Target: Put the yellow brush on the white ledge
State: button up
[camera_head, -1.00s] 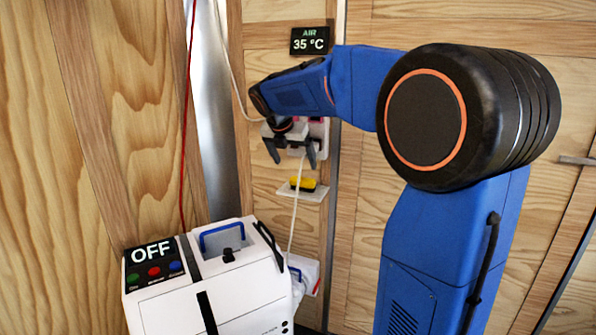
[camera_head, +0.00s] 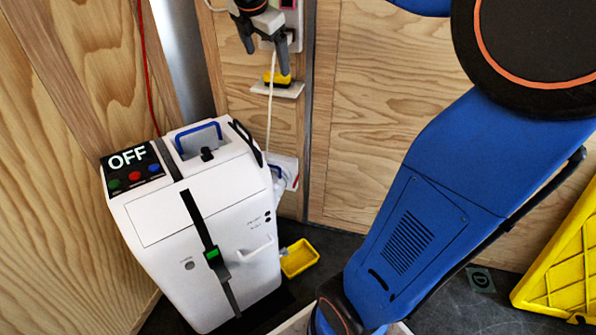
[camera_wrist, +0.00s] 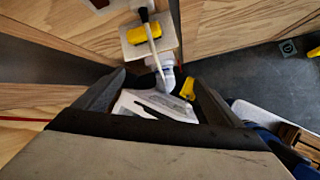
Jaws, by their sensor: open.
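The yellow brush (camera_head: 282,80), with a dark part on it, rests on the small white ledge (camera_head: 292,91) on the wooden wall. In the wrist view the brush (camera_wrist: 150,32) also lies on the ledge (camera_wrist: 134,50), beyond my fingers. My gripper (camera_head: 265,58) is open, with its fingers just above and slightly left of the brush in the head view. No object shows held between the fingers. A white cord (camera_head: 269,110) hangs down in front of the ledge and crosses over the brush in both views.
A white machine (camera_head: 205,215) with an OFF panel (camera_head: 128,158) stands below, left of the ledge. A yellow tray (camera_head: 299,258) lies on the dark floor beside it. A yellow slatted object (camera_head: 570,265) is at the far right. The wall right of the ledge is bare.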

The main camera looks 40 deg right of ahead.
jog(key=s+a+f+m+y, duration=0.1)
jog(key=s+a+f+m, duration=0.2)
jog(key=s+f+m, duration=0.3)
jog(key=s+a+f+m+y, duration=0.1)
jog(key=s+a+f+m, duration=0.2)
jog(key=s, duration=0.9)
jog(key=s+a+f+m+y, duration=0.2)
jog(key=s+a+f+m, duration=0.1)
jog(key=s+f+m, duration=0.7)
jog(key=shift+m+t, duration=0.3)
jog(key=shift+m, duration=0.6)
